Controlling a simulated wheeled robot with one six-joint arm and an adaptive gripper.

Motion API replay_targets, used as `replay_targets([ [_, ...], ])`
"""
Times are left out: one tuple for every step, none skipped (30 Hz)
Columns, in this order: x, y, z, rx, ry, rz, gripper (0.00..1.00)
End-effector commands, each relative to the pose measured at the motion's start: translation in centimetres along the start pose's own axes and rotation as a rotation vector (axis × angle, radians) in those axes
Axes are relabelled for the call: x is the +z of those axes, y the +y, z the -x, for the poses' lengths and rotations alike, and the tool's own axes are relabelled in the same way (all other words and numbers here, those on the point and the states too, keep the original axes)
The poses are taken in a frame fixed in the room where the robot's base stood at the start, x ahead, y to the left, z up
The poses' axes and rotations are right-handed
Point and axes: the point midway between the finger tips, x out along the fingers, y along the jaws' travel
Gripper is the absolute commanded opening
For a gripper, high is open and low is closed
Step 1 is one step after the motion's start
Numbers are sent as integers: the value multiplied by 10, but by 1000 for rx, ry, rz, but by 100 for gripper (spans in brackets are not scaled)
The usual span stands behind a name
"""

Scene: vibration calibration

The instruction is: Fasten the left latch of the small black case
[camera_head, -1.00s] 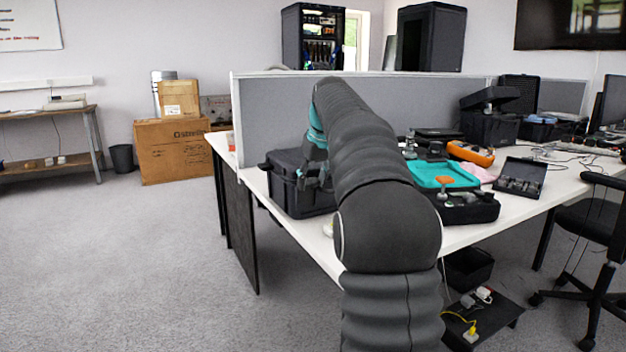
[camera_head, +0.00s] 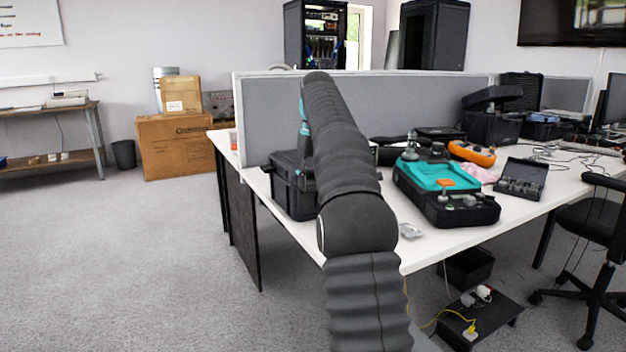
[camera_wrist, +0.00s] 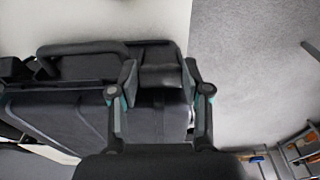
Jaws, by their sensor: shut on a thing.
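The small black case (camera_head: 284,196) stands shut on the near left end of the white table in the head view, partly hidden by my arm. In the wrist view, its dark ribbed body (camera_wrist: 65,118) and carrying handle (camera_wrist: 85,48) fill the left half. My gripper (camera_wrist: 160,70) is at the handle side of the case, its two fingers on either side of a dark latch (camera_wrist: 162,78). It is shut on this latch, right of the handle in the wrist view. Whether the latch is fastened cannot be told.
A black-and-teal open kit (camera_head: 455,207) lies right of my arm on the table (camera_head: 465,238). A small grey object (camera_head: 410,231) lies near the front edge. A grey partition (camera_head: 400,100) stands behind. Open floor lies to the left.

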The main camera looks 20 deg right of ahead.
Motion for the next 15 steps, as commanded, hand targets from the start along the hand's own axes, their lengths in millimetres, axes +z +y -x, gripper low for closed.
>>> replay_targets([
  [1, 0, -1, -1, -4, -1, 13],
  [1, 0, -1, -1, -4, -1, 13],
  [1, 0, -1, -1, -4, -1, 58],
  [1, 0, -1, -1, -4, -1, 65],
  [1, 0, -1, -1, -4, -1, 73],
  [1, 0, -1, -1, -4, -1, 73],
  [1, 0, -1, -1, -4, -1, 73],
  [1, 0, -1, -1, -3, 0, 73],
  [1, 0, -1, -1, -3, 0, 73],
  [1, 0, -1, -1, -3, 0, 73],
  [1, 0, -1, -1, -3, 0, 73],
  [0, 0, -1, -1, -3, 0, 73],
  [0, 0, 0, -1, -2, 0, 73],
  [0, 0, 0, -1, -2, 0, 73],
  [1, 0, 0, -1, -1, 0, 73],
])
